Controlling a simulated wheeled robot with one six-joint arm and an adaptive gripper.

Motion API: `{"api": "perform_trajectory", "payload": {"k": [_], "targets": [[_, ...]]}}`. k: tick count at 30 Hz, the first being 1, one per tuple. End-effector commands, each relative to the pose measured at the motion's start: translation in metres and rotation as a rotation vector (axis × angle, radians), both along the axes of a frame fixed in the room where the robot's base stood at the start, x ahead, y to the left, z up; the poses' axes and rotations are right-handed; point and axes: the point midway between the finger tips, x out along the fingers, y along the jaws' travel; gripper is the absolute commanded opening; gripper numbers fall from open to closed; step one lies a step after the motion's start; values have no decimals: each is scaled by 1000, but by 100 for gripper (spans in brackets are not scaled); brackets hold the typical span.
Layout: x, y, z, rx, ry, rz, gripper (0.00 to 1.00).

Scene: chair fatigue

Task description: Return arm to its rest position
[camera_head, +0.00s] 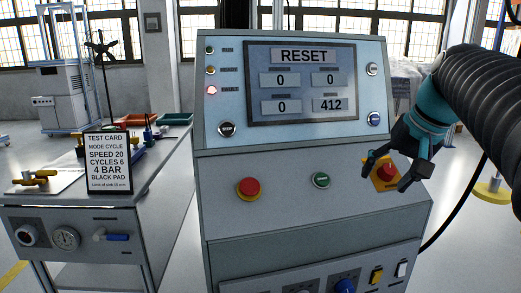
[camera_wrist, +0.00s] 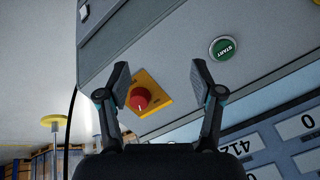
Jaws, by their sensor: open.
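My gripper (camera_head: 388,170) is at the right of the grey control console (camera_head: 300,215), in front of its front panel. In the wrist view my gripper (camera_wrist: 162,88) is open and empty, its two fingers spread to either side of a red knob on a yellow plate. That red knob (camera_wrist: 140,98) also shows in the head view (camera_head: 387,171), partly behind the fingers. I cannot tell whether the fingers touch it. My arm, in a black ribbed sleeve, reaches in from the right edge.
The console screen (camera_head: 303,83) reads RESET, 0, 0, 0 and 412. A red button (camera_head: 249,188) and green START button (camera_head: 321,180) sit on the panel. A bench (camera_head: 85,225) with a test card (camera_head: 108,163) stands left. Open floor lies right of the console.

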Motion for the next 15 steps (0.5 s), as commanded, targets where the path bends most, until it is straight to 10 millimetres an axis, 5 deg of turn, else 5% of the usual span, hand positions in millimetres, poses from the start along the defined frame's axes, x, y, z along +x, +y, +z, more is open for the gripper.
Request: {"api": "perform_trajectory", "payload": {"k": [6,15], "targets": [[-59,50,-61,-110,-14,74,66],[-137,85,-158,-255,-63,205,66]]}}
